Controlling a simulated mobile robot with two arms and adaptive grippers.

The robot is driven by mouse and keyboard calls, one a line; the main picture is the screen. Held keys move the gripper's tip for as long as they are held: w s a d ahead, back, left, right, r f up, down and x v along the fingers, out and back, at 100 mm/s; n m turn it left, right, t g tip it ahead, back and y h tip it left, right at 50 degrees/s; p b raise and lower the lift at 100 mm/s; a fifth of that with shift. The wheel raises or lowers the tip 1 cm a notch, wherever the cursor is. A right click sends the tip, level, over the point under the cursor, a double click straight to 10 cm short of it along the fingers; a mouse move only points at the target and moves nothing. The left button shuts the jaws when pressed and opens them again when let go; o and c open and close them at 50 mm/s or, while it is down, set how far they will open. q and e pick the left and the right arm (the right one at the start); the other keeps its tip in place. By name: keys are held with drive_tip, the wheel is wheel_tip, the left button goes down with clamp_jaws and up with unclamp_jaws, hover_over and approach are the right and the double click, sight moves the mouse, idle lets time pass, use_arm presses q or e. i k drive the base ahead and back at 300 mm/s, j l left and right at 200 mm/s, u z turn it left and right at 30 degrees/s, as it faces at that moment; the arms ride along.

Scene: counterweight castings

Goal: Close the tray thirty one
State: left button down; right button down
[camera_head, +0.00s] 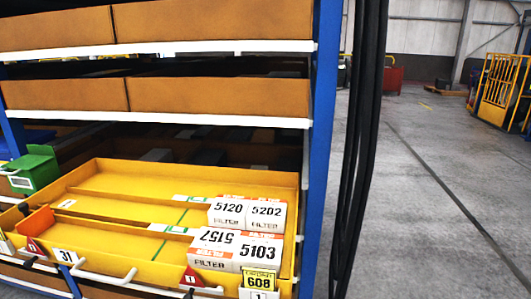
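The yellow tray (110,208) is pulled out of the lower part of the rack in the head view. Its front carries a "31" label (65,256) and a white bar handle (103,275). White filter boxes (258,250) marked 5157, 5103, 5120 and 5202 stand in its right part. The left and middle of the tray floor are mostly bare. Neither of my grippers is in view.
A blue rack post (323,130) stands right of the tray. Shut brown drawers (215,97) sit above. A green box (35,170) is at the left. Dark vertical cables (362,150) hang at the right. Open grey floor and a yellow cage (497,85) lie beyond.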

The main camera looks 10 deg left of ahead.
sight(128, 219)
drive_tip(key=u, duration=1.3)
